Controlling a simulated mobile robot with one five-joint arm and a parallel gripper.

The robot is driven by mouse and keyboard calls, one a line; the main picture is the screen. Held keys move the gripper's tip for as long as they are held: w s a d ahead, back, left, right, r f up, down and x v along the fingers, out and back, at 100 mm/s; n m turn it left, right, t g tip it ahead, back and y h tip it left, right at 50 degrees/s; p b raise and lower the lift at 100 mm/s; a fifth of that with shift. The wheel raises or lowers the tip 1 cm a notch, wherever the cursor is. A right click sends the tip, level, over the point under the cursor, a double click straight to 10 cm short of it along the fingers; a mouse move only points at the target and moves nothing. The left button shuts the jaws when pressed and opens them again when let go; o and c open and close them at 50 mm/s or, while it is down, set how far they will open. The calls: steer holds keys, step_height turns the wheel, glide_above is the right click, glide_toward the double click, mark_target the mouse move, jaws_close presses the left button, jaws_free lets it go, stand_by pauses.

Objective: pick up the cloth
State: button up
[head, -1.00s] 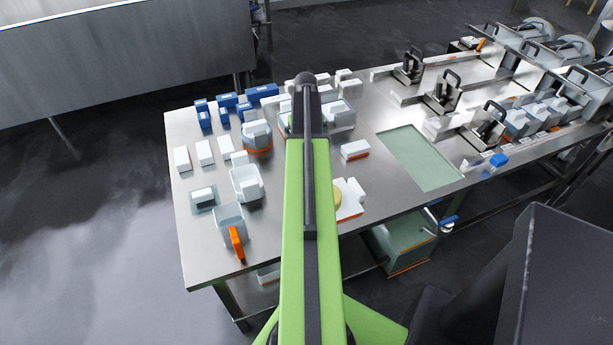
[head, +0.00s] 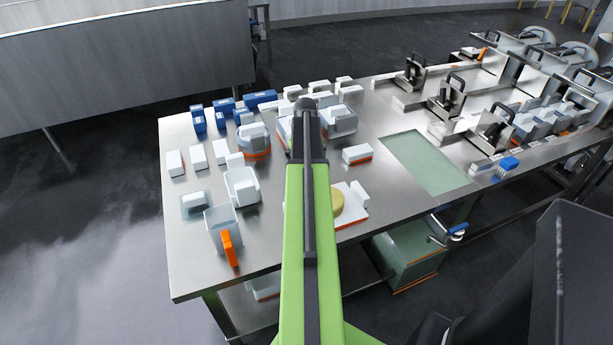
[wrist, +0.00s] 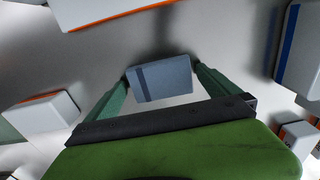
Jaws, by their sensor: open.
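A small blue-grey block-like piece with a darker stripe, which looks like the folded cloth (wrist: 165,82), lies on the steel table in the wrist view. My gripper (wrist: 163,72) is open, with its green fingers on either side of the cloth's near part. A gap seems to show at the left and right edges, but I cannot tell whether a finger touches it. In the head view my green arm reaches over the table and hides the gripper; I cannot make out the cloth there.
The steel table (head: 290,236) is crowded around my arm. White tubs stand left, one with an orange piece (head: 231,249). A white board carries a yellow round (head: 336,203) at right. A pale green mat (head: 428,163) lies clear further right. White orange-edged blocks (wrist: 40,112) flank my gripper.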

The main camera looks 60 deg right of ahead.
steer(key=shift+r, duration=0.1)
steer(key=c, duration=1.3)
step_height(320, 180, up, 10)
steer(key=p, duration=1)
